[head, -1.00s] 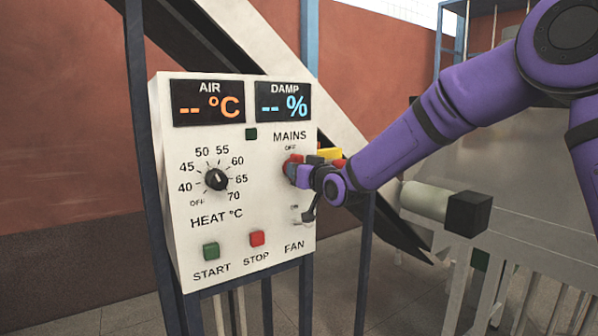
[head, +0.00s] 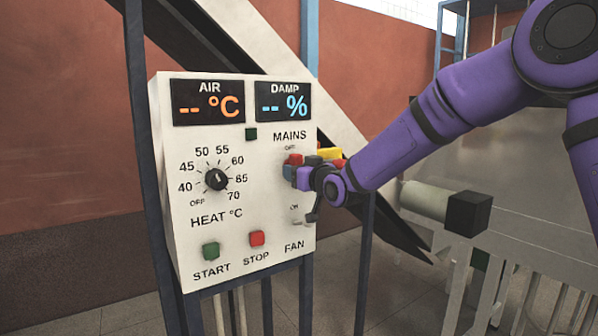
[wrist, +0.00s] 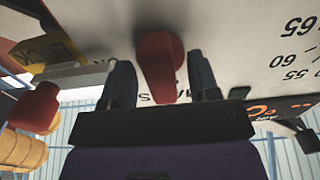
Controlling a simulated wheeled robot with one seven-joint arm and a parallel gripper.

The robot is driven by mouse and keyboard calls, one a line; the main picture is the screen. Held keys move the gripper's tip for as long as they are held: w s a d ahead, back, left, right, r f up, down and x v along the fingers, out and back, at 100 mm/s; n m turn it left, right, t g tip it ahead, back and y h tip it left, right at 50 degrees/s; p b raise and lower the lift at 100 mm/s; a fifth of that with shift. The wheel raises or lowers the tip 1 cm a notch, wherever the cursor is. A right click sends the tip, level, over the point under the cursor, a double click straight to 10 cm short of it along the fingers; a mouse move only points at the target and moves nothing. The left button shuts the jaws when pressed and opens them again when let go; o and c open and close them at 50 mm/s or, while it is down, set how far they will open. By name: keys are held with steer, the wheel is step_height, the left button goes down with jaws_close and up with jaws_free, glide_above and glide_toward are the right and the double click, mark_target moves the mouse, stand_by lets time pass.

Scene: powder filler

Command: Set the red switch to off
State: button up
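The red switch (head: 294,158) is on the right of the white control panel (head: 236,135), just under the OFF label below MAINS. In the wrist view, which is upside down, the red switch (wrist: 158,72) has its narrow handle pointing toward the picture's bottom, the panel's top side, where the lettering is partly covered. My gripper (head: 289,174) is at the panel just below the switch in the head view. In the wrist view its two dark fingers (wrist: 160,62) stand apart on either side of the switch, with visible gaps. The gripper partly hides the switch's lower part in the head view.
A yellow box (head: 330,153) with a red handle (wrist: 38,108) sits close beside the gripper at the panel's right side. The fan switch (head: 311,215) is below my gripper. The heat dial (head: 216,179) is left, with the green (head: 211,251) and red (head: 257,239) buttons lower.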

steer(key=v, duration=1)
steer(key=shift+s+d, duration=0.3)
steer(key=s+d+r+m+g+h, duration=0.2)
steer(key=s+d+m+g+h, duration=0.2)
steer(key=s+d+h, duration=0.75)
steer(key=s+d+f+m+g, duration=0.1)
steer(key=s+d, duration=0.3)
steer(key=s, duration=0.4)
steer(key=s+d+f+m+g+y, duration=0.1)
steer(key=s+d+g, duration=0.2)
steer(key=s+d, duration=0.2)
steer(key=s+d+f+m+g, duration=0.1)
steer(key=s+d, duration=0.4)
steer(key=s, duration=0.7)
steer(key=shift+f+g, duration=0.3)
steer(key=shift+g, duration=0.1)
